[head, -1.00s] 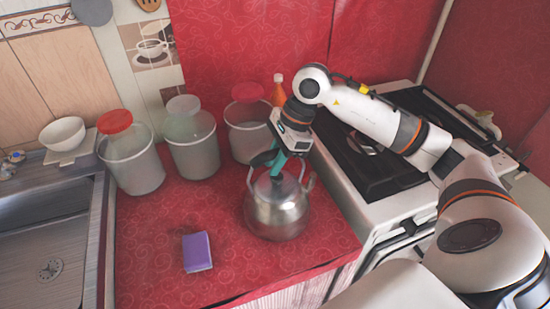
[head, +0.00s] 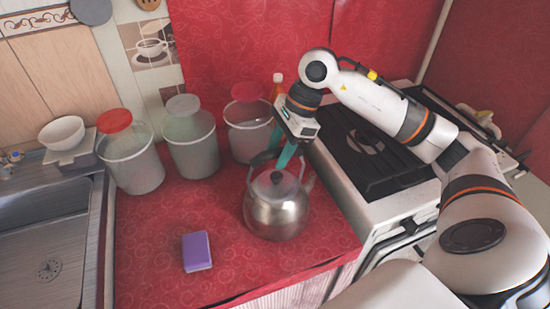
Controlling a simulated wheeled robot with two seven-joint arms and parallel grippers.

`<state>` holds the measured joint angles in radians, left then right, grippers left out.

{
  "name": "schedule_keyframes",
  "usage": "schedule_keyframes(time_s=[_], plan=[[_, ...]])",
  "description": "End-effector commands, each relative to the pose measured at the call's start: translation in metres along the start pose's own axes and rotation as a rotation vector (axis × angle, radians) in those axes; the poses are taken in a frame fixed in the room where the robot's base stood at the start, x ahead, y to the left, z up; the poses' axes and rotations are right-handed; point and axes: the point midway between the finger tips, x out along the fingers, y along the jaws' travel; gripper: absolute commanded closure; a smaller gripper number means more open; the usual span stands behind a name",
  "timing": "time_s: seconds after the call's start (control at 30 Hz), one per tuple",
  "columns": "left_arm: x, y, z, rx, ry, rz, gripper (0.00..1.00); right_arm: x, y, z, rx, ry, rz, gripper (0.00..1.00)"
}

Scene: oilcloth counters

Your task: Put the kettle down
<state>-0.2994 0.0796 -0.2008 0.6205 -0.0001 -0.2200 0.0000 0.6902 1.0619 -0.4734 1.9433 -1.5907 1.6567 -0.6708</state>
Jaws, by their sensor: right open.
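The steel kettle (head: 276,213) stands upright on the red oilcloth counter (head: 160,275), left of the stove. Its dark handle arches above the lid. My right gripper (head: 284,160) is just above the kettle, by the top of the handle, with its teal fingers pointing down. The fingers are open; part of the handle shows beside them, and I cannot tell whether they still touch it. My left gripper is out of view.
A purple sponge (head: 197,251) lies left of the kettle. Lidded containers (head: 133,163) line the wall, with an orange bottle (head: 278,88) behind my gripper. The stove (head: 370,205) is at right, the sink (head: 45,245) at left. Counter between sponge and kettle is clear.

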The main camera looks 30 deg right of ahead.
Motion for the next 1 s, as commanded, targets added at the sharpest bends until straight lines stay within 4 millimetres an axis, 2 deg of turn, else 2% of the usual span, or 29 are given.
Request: schedule_keyframes(time_s=[0.2,0.4,0.6,1.0], plan=[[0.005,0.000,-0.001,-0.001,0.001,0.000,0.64,-0.050,0.001,0.000,0.001,0.000,0.006,0.57],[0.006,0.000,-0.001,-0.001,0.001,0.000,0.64,-0.081,0.001,0.000,0.001,0.000,0.003,0.57],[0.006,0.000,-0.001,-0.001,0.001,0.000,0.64,-0.091,0.000,0.000,0.001,0.000,0.000,0.57],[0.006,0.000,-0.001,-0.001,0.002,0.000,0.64,-0.091,0.000,0.000,0.001,0.000,0.000,0.57]])
